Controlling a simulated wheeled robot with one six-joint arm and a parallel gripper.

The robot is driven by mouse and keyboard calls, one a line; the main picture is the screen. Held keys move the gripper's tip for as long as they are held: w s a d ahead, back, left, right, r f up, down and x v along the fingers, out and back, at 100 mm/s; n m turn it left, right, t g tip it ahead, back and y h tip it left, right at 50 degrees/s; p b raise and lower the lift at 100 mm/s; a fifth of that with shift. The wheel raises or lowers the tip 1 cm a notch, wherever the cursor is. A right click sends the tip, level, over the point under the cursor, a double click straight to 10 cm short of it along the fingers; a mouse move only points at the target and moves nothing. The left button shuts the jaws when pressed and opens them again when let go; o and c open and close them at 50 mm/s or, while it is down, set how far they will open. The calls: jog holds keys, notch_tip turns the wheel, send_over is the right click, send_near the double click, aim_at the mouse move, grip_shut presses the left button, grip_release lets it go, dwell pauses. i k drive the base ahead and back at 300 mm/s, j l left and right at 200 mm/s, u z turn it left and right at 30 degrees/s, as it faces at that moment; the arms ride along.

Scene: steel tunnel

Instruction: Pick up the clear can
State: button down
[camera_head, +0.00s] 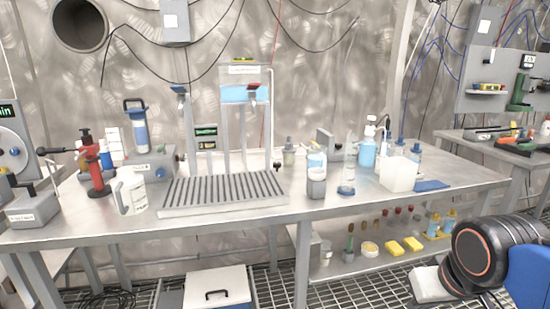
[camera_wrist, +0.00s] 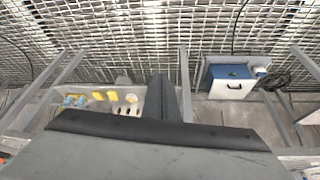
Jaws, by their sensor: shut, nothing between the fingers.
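Several pale or see-through vessels stand on the right half of the steel workbench (camera_head: 245,222), and I cannot tell for sure which is the clear can. A short greyish can-shaped container (camera_head: 317,184) stands near the front edge. A tall clear cylinder (camera_head: 348,170) is just right of it. A wide translucent white container (camera_head: 398,174) is further right. My gripper (camera_wrist: 163,82) shows in the wrist view as dark fingers closed together, empty, above the floor grating and apart from these vessels. It is not visible in the head view, where only part of my arm shows at lower right.
A slatted drain rack (camera_head: 222,193) fills the bench middle, with a white jug (camera_head: 131,192) to its left. Blue-topped bottles (camera_head: 368,150) stand behind the vessels. The lower shelf holds yellow blocks (camera_head: 413,244). A blue-and-white box (camera_head: 217,288) sits on the floor, also in the wrist view (camera_wrist: 231,82).

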aim_at(128, 188)
jog(key=k+l, duration=0.1)
jog(key=l, duration=0.4)
jog(key=j+u, duration=0.15)
jog(key=u, duration=0.3)
jog(key=i+j+u, duration=0.1)
jog(key=u, duration=0.3)
jog(key=i+j+u, duration=0.1)
jog(key=u, duration=0.35)
jog(key=j, duration=0.1)
